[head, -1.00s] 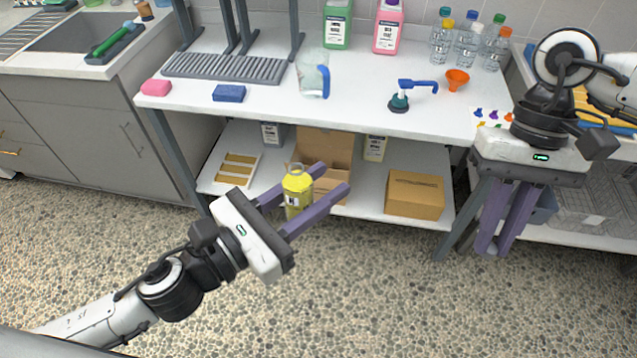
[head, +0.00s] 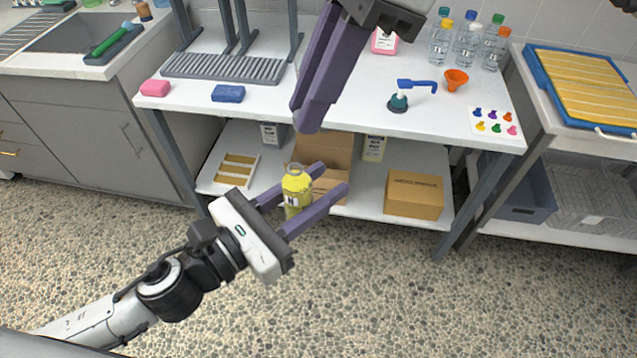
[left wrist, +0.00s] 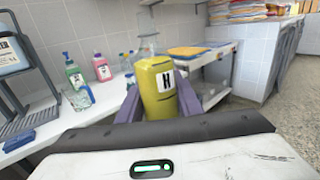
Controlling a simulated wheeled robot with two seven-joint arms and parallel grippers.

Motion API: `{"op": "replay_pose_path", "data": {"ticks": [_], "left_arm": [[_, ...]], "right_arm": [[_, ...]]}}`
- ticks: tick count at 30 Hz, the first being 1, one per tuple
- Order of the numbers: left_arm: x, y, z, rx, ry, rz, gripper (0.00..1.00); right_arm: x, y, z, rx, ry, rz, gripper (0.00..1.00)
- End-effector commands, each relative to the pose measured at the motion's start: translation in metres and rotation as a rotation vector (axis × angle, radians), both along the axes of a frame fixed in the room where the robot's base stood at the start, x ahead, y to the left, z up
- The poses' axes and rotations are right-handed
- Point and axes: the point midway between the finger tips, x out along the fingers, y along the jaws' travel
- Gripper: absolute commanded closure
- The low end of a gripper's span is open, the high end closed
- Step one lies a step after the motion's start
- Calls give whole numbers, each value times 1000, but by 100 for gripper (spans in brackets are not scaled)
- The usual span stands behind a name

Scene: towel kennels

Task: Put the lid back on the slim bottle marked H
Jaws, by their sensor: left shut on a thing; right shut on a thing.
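The slim bottle (head: 296,193) marked H is clear with yellow contents and stands upright between the fingers of my left gripper (head: 333,177), which is shut on it. Its black H on a white label shows in the left wrist view (left wrist: 158,98). Its clear neck rises above the yellow, and I see no lid on it. My right gripper (head: 304,117) is above and slightly right of the bottle, fingers pointing down-left. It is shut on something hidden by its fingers. I cannot make out the lid.
A worktable (head: 350,110) stands behind, with a blue sponge (head: 228,93), a blue-handled tool (head: 417,86), an orange funnel (head: 456,79) and a card of small coloured pieces (head: 494,122). A cardboard box (head: 414,194) is on the lower shelf. The floor in front is clear.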

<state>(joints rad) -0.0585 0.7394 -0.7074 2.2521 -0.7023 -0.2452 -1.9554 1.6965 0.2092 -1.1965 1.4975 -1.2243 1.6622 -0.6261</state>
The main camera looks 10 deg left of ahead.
Motion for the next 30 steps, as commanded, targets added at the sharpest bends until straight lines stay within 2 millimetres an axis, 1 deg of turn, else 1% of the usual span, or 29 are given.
{"op": "replay_pose_path", "data": {"ticks": [1,5,17,22,30], "left_arm": [[0,0,1,-1,-1,0,100],[0,0,1,-1,-1,0,100],[0,0,1,-1,-1,0,100],[0,0,1,-1,-1,0,100],[0,0,1,-1,-1,0,100]], "right_arm": [[-2,5,4,0,-2,-18,100],[-5,11,9,-1,1,-50,100],[-5,11,8,-2,1,-54,100],[-5,11,-2,-3,2,-55,100],[-5,11,-27,-2,3,-54,100]]}}
